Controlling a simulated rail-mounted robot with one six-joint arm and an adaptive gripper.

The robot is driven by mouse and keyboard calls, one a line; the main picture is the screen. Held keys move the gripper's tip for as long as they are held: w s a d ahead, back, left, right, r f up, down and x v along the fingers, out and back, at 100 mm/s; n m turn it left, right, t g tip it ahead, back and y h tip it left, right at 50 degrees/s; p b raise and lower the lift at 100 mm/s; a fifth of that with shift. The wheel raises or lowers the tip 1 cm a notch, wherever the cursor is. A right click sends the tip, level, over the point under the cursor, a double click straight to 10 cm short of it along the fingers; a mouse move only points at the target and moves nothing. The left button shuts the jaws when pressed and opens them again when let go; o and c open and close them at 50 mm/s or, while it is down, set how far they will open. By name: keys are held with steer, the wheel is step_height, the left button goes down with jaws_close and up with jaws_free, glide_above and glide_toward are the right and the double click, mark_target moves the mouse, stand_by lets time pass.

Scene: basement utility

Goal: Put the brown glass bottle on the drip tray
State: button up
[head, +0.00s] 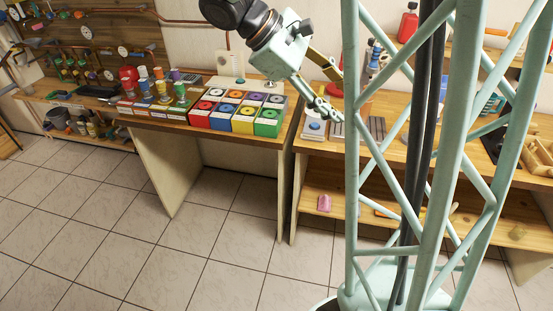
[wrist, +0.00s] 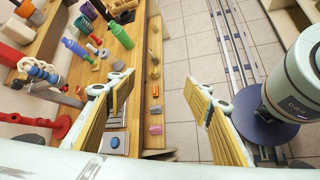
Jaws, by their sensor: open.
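My gripper (head: 338,98) is open and empty above the right-hand wooden bench in the head view. In the wrist view the two yellow-padded fingers of my gripper (wrist: 158,92) stand wide apart, with bench edge and tiled floor showing between them. A dark grey slatted piece (head: 376,128) lies on the bench just right of the gripper, partly behind my column; it may be the drip tray, but I cannot be sure. I cannot pick out the brown glass bottle with certainty in either view.
A blue-knobbed device (head: 315,128) sits at the bench's front edge. Coloured boxes (head: 235,112) fill the left table. A pink object (head: 324,203) lies on the lower shelf.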

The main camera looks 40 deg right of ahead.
steer(key=s+a+r+m+t+y, duration=0.1)
steer(key=s+a+r+t+y, duration=0.1)
steer(key=s+a, duration=0.3)
steer(key=s+a+r+m+t+y, duration=0.2)
steer(key=s+a+t+y, duration=0.1)
steer(key=a, duration=1.1)
steer(key=s+a+r+m+t+y, duration=0.1)
steer(key=s+a+r+t+y, duration=0.1)
steer(key=s+a, duration=0.4)
steer(key=a+t+y, duration=0.1)
steer(key=a, duration=0.3)
steer(key=shift+s+m+t, duration=0.3)
steer(key=shift+m+t, duration=0.1)
